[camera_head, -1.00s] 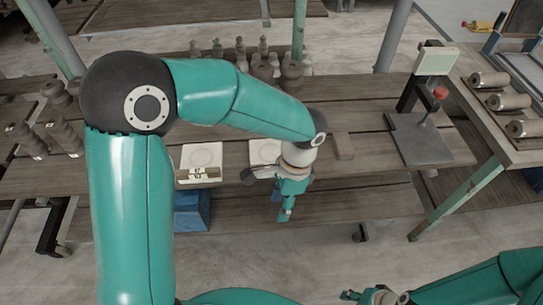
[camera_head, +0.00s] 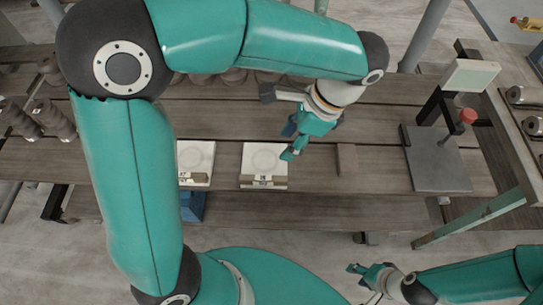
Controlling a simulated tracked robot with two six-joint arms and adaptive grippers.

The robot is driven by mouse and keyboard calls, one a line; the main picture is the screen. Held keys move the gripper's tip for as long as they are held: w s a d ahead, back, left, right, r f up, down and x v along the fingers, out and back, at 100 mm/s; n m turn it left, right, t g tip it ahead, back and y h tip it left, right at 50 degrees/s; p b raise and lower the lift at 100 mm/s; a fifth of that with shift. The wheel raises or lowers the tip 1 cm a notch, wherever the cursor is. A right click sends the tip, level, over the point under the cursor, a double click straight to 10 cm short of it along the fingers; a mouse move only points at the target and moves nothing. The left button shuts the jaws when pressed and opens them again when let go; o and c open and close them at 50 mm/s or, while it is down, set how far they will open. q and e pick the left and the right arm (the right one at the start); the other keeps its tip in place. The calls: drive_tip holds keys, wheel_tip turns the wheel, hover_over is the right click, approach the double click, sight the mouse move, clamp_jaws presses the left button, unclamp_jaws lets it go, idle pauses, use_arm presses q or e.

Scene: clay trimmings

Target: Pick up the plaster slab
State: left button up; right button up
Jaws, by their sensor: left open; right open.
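Two pale square slabs, each with a round shallow recess, lie side by side on the wooden table. The left plaster slab (camera_head: 196,158) is partly hidden by my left arm. The right plaster slab (camera_head: 263,160) is in fuller view, with a brown strip along its front edge. My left gripper (camera_head: 289,143) is open and empty at the right slab's right edge. One finger overlaps that edge in the picture; I cannot tell whether it touches. My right gripper (camera_head: 360,280) is open and empty, low in the view and away from the slabs.
A small brown block (camera_head: 346,160) lies right of the right slab. A stand with a grey base plate (camera_head: 438,165) and red knob (camera_head: 468,115) is further right. Dark turned pieces (camera_head: 50,118) stand at the left. Bare planks lie between block and stand.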

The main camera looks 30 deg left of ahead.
use_arm(q)
hover_over(264, 178)
drive_tip(key=w, duration=0.1)
drive_tip(key=f, duration=1)
drive_tip(key=shift+w+d, duration=0.1)
drive_tip(key=shift+d, duration=0.1)
drive_tip(key=f, duration=0.2)
drive_tip(key=s+f, duration=0.1)
drive_tip(key=f, duration=0.1)
drive_tip(key=shift+s+a+f, duration=0.1)
drive_tip(key=shift+a+f, duration=0.05)
drive_tip(key=shift+f, duration=0.05)
drive_tip(key=shift+a+f, duration=0.15)
drive_tip(key=shift+f, duration=0.25)
drive_tip(key=shift+s, duration=0.15)
clamp_jaws()
